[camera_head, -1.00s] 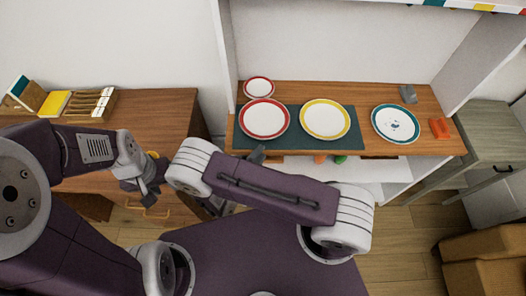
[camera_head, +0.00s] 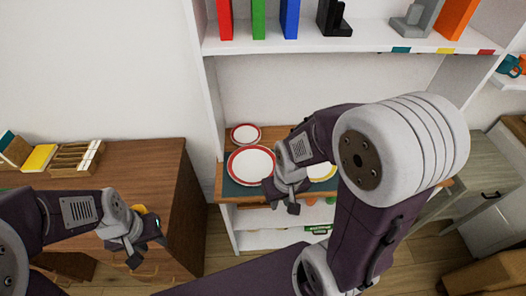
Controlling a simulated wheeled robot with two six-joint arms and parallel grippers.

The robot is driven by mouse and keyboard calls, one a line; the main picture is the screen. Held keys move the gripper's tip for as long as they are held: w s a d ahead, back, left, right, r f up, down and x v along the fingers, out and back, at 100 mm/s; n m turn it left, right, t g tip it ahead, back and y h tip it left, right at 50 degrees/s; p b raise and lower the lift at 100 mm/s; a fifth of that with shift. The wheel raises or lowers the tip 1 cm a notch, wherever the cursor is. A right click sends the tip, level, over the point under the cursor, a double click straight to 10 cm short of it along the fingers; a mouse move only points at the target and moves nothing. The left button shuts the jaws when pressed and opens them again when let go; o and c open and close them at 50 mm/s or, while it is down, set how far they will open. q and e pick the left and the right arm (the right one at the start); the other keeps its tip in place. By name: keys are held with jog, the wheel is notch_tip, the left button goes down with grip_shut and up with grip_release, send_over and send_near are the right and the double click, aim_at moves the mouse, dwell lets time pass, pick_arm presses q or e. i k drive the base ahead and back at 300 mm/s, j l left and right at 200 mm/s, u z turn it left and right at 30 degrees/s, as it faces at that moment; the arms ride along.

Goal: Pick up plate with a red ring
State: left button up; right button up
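A large white plate with a red ring (camera_head: 250,166) lies on the dark mat on the wooden shelf board. A smaller red-ringed plate (camera_head: 245,133) lies behind it. My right gripper (camera_head: 281,200) hangs just right of the large plate's near right rim in the picture; its fingers look apart with nothing between them. I cannot tell whether it touches the plate. A yellow-ringed plate (camera_head: 323,172) is mostly hidden behind my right arm. My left gripper (camera_head: 147,252) is open and empty, low in front of the left wooden desk, away from the plates.
The dark mat (camera_head: 232,189) shows at the board's left front. White side walls and an upper shelf (camera_head: 370,36) with coloured upright items frame the board. A wooden desk (camera_head: 160,175) with a book rack (camera_head: 76,158) stands left. A grey cabinet (camera_head: 490,165) stands right.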

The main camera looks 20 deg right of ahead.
aim_at(249, 164)
jog(key=l+u, duration=0.35)
jog(key=k+l+u, duration=0.1)
jog(key=u, duration=0.3)
jog(key=k+l+u, duration=0.15)
jog(key=l+u, duration=0.2)
